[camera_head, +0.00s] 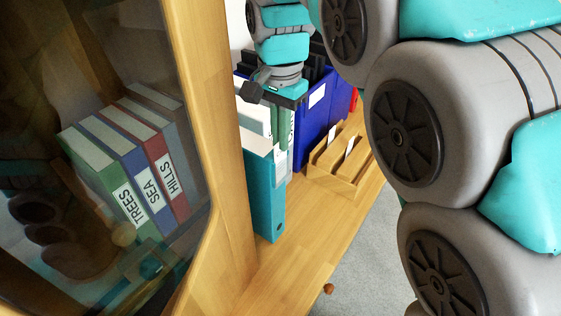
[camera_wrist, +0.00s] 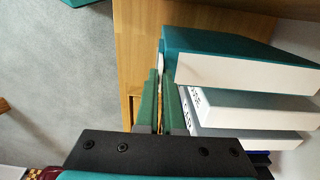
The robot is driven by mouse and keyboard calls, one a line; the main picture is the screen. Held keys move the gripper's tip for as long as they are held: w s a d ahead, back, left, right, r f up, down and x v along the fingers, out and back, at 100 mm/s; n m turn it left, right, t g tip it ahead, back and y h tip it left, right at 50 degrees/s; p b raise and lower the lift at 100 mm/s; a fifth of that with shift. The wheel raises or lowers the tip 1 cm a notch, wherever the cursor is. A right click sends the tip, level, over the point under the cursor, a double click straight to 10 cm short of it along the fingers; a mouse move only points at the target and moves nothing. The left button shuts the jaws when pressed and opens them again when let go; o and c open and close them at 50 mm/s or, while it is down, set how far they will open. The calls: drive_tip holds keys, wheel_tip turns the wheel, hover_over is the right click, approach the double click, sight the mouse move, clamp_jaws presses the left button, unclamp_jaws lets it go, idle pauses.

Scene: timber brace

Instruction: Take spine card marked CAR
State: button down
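My gripper (camera_wrist: 160,95) has two green fingers reaching out from a black palm, with a narrow gap between them. In the head view my gripper (camera_head: 281,148) points down beside the spines of a row of binders. A teal binder (camera_head: 265,195) stands nearest, and it is at the top right of the wrist view (camera_wrist: 215,45). A small pale piece (camera_wrist: 161,60) lies by the fingertips at its spine edge; I cannot tell whether the fingers touch it. No card reading CAR is legible.
A glass-fronted cabinet at the left holds books marked TREES (camera_head: 134,207), SEA (camera_head: 154,197) and HILLS (camera_head: 174,176). A wooden tray (camera_head: 342,158) with pale cards sits right of the binders. The front shelf (camera_head: 285,270) is mostly clear.

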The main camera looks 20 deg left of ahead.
drive_tip(key=shift+r+p, duration=0.55)
drive_tip(key=shift+r, duration=0.7)
wheel_tip(320, 180, up, 8)
drive_tip(key=p, duration=0.4)
idle(0.6)
